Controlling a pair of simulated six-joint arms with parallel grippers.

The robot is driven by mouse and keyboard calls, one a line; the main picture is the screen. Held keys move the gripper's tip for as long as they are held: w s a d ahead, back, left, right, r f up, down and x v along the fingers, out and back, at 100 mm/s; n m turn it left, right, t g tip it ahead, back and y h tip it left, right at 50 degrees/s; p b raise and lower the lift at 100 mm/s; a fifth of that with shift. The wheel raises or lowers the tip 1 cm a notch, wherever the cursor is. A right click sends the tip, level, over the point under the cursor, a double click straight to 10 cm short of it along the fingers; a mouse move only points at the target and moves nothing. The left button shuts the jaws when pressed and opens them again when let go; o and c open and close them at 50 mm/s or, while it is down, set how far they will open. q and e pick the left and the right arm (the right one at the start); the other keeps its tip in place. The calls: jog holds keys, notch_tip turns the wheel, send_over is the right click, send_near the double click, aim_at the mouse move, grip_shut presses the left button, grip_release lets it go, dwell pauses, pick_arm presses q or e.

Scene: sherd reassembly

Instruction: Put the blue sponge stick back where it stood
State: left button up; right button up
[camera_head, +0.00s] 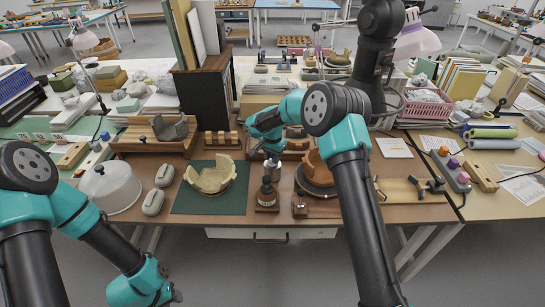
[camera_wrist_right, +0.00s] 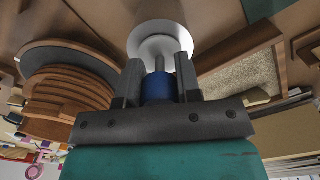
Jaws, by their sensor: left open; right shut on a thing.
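The blue sponge stick (camera_wrist_right: 158,88) is between the fingers of my right gripper (camera_wrist_right: 158,82) in the right wrist view. A thin grey shaft runs from its blue part toward a pale round piece (camera_wrist_right: 160,46); I cannot tell whether they touch. In the head view my right gripper (camera_head: 271,160) points down just above a small stand with a wooden base (camera_head: 267,198); the stick is hard to make out there. My left gripper (camera_head: 172,296) is low at the left, in front of the table and away from the stick, its fingers barely visible.
A cream broken bowl (camera_head: 210,178) sits on a green mat (camera_head: 185,205) left of the stand. A terracotta pot (camera_head: 318,168) on a dark turntable (camera_head: 318,187) is close on the right. A white dome (camera_head: 110,188) and two grey rounded blocks (camera_head: 154,202) are further left.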

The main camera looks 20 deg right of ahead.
dwell(0.3)
jog(key=o, duration=0.8)
notch_tip(320, 180, up, 17)
jog(key=shift+r, duration=0.2)
dwell(0.7)
